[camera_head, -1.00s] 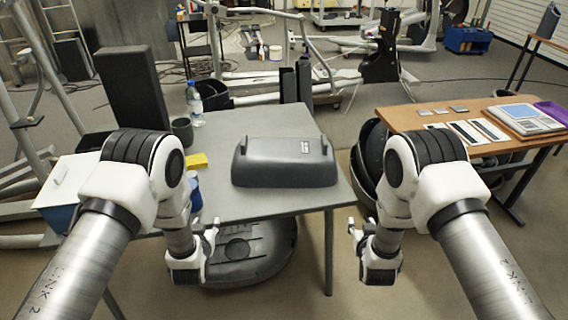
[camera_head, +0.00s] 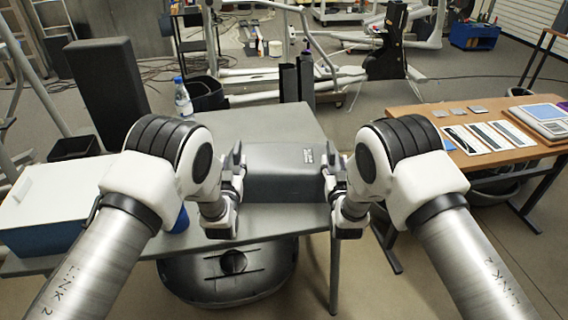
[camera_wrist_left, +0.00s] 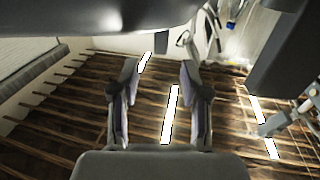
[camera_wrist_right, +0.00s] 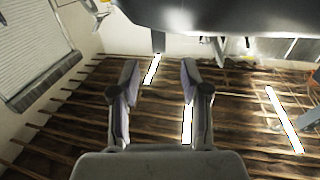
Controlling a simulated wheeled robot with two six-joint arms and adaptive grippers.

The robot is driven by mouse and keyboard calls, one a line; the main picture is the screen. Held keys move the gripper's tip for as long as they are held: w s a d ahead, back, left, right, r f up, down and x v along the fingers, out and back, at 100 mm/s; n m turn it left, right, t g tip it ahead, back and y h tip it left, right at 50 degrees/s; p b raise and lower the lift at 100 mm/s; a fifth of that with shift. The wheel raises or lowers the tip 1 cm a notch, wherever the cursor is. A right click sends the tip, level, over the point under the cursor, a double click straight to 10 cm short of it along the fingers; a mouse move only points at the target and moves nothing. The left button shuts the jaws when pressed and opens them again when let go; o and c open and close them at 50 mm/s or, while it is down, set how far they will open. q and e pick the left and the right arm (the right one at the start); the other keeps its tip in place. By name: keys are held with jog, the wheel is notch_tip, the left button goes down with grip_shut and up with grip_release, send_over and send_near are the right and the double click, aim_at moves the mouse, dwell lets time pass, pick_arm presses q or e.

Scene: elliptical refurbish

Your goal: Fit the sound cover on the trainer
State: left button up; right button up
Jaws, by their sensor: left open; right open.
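The sound cover looks to be the dark grey moulded shell (camera_head: 288,172) with a small label, lying on the grey table near its front edge. My left gripper (camera_head: 235,168) is open at the cover's left end. My right gripper (camera_head: 331,170) is open at its right end. I cannot tell whether either touches it. In the left wrist view nothing shows between the left gripper's fingers (camera_wrist_left: 158,75). The right wrist view shows the same for the right gripper's fingers (camera_wrist_right: 158,75). I cannot tell for certain which machine is the trainer.
The grey table (camera_head: 270,122) is mostly clear behind the cover. A round grey housing (camera_head: 225,285) lies below it. A bottle (camera_head: 183,97) stands at its left edge. A brown table (camera_head: 440,105) with papers is right; a white-lidded box (camera_head: 50,205) is left.

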aim_at(237, 146)
pick_arm(q)
jog(key=shift+w+f, duration=0.1)
jog(key=shift+w, duration=0.15)
pick_arm(e)
jog(key=shift+w+f, duration=0.1)
jog(key=shift+w, duration=0.15)
pick_arm(q)
jog(key=w, duration=0.8)
jog(key=shift+f, duration=0.2)
pick_arm(e)
jog(key=w, duration=0.8)
jog(key=shift+f, duration=0.2)
pick_arm(q)
jog(key=shift+s, duration=0.1)
pick_arm(e)
jog(key=shift+s, duration=0.1)
pick_arm(q)
jog(key=shift+r, duration=0.1)
pick_arm(e)
jog(key=shift+r, duration=0.1)
pick_arm(q)
grip_shut()
pick_arm(e)
grip_shut()
